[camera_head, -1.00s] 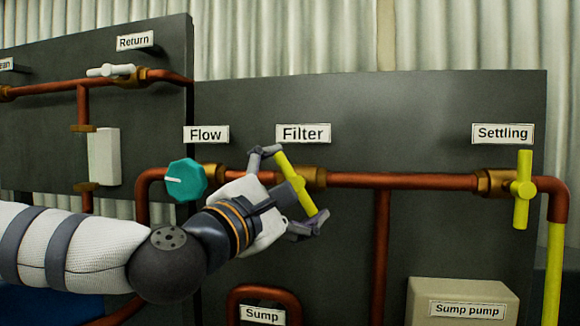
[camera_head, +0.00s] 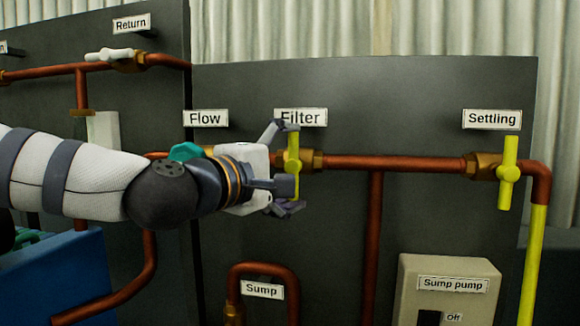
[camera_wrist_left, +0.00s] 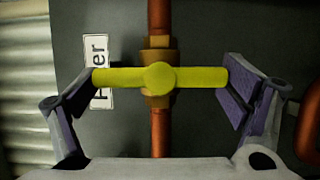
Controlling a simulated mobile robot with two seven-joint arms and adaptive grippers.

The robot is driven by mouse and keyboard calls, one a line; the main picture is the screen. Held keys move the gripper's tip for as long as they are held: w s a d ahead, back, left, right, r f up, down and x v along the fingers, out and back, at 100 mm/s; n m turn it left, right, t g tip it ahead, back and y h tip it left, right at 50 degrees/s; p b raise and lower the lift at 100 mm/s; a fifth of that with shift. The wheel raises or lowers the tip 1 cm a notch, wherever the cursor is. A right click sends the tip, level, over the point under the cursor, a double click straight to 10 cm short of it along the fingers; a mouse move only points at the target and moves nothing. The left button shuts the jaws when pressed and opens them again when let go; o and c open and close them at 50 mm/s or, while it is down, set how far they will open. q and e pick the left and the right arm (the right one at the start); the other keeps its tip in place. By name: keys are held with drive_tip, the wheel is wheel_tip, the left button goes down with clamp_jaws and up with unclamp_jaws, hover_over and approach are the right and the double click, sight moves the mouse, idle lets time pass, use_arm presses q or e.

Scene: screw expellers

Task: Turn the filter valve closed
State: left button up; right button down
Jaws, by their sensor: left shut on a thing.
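The filter valve's yellow bar handle (camera_head: 293,158) stands upright under the "Filter" label (camera_head: 301,117), square across the copper pipe. My left gripper (camera_head: 287,168) comes from the left and is shut on the handle, one finger at the top end and one at the bottom. The left wrist view shows the handle (camera_wrist_left: 160,78) lying across the pipe (camera_wrist_left: 161,133), with a finger of my left gripper (camera_wrist_left: 160,80) at each end. The gripper partly hides the handle and brass valve body (camera_head: 310,161) in the head view. My right gripper is not in view.
The teal flow knob (camera_head: 184,151) is just behind my left arm, partly hidden. The yellow settling valve handle (camera_head: 508,172) stands nearly upright to the right. The sump pump box (camera_head: 415,280) is lower right. A white return valve handle (camera_head: 108,55) is upper left.

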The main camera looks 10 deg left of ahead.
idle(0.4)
use_arm(q)
drive_tip(key=o, duration=0.9)
drive_tip(key=shift+s, duration=0.1)
drive_tip(key=v, duration=1.2)
